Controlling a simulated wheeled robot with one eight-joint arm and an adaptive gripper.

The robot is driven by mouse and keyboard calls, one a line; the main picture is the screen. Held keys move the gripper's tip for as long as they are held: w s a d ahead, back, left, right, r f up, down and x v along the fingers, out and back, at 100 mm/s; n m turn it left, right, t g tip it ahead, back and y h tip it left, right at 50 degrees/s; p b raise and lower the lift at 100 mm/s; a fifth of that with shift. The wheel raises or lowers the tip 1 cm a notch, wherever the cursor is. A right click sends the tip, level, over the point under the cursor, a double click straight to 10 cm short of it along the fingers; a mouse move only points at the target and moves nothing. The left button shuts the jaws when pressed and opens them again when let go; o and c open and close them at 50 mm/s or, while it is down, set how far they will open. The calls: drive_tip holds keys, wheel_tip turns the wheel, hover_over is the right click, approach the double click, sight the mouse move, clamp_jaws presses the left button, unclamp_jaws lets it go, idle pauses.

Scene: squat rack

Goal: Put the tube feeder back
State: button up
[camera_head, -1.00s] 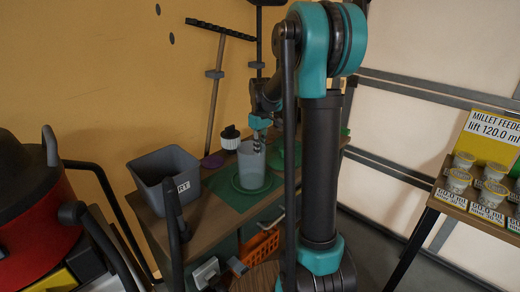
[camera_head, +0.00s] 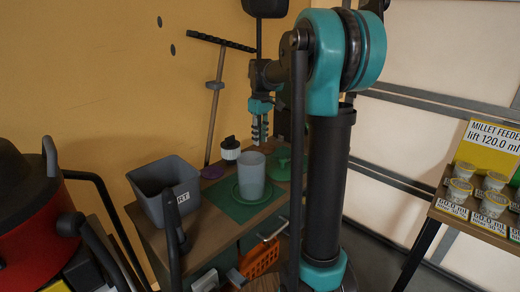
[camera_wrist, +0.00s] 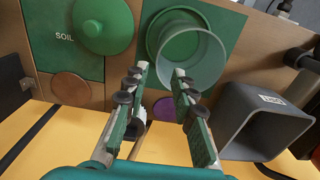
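The tube feeder is probably the translucent grey cylinder (camera_head: 251,178). It stands upright on a green round base (camera_head: 240,198) on a green mat (camera_head: 224,203) on the wooden bench. In the wrist view the tube (camera_wrist: 198,62) shows its open mouth, with green inside. My gripper (camera_head: 260,140) is above and behind the tube in the head view, apart from it. In the wrist view my gripper (camera_wrist: 158,75) has its two fingers spread with nothing between the tips; the tube lies beyond the right fingertip.
A grey bin (camera_head: 165,184) stands left of the mat. A black-capped white item (camera_head: 230,149) and a purple disc (camera_head: 212,172) lie behind. A green lid (camera_wrist: 103,26) sits on a mat marked SOIL. An orange basket (camera_head: 262,254) is below. A side table (camera_head: 458,217) holds several cups.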

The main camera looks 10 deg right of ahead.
drive_tip(key=shift+r, duration=1.1)
